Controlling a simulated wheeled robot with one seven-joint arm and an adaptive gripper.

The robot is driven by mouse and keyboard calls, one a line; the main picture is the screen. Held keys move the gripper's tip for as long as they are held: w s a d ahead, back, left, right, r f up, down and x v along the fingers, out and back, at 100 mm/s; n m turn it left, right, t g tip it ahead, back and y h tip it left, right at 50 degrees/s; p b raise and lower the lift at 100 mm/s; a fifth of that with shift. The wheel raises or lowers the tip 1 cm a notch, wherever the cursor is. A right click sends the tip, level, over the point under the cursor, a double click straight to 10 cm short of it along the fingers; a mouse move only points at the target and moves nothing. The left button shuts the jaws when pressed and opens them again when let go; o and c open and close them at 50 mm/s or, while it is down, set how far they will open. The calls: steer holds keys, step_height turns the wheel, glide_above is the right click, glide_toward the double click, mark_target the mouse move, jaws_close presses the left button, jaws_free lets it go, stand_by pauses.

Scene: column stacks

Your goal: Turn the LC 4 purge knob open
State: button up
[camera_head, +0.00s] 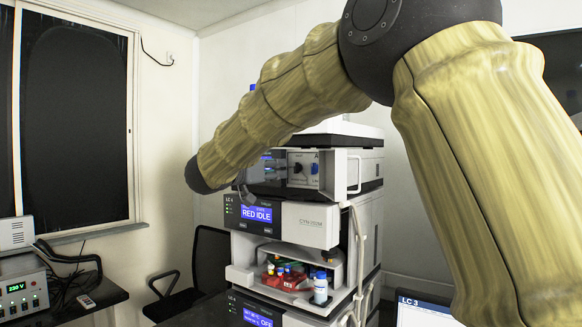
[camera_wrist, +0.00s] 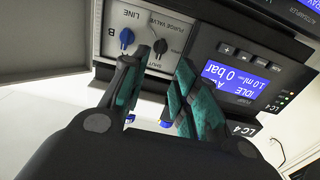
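The LC 4 purge knob (camera_wrist: 160,46) is a small black knob on a light panel marked "PURGE VALVE" in the wrist view. My gripper (camera_wrist: 162,59) is open, with its two dark-and-teal fingertips apart on either side of the knob. I cannot tell whether they touch it. A blue knob (camera_wrist: 127,37) marked B sits to its left. The pump display (camera_wrist: 238,80) reads IDLE and 0 bar, with an LC 4 label beside it. In the head view my arm hides much of my gripper, and a blue knob (camera_head: 315,169) shows on the open-fronted pump unit.
An open door panel (camera_head: 354,172) stands out at the right of the knob panel. A black chair (camera_head: 211,258) stands left.

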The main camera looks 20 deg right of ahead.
mark_target(295, 167)
steer(key=p+x, duration=0.2)
steer(key=x, duration=0.6)
steer(key=shift+w+d+p, duration=0.2)
steer(key=shift+d+p, duration=0.15)
steer(key=shift+p, duration=0.05)
steer(key=shift+c, duration=0.3)
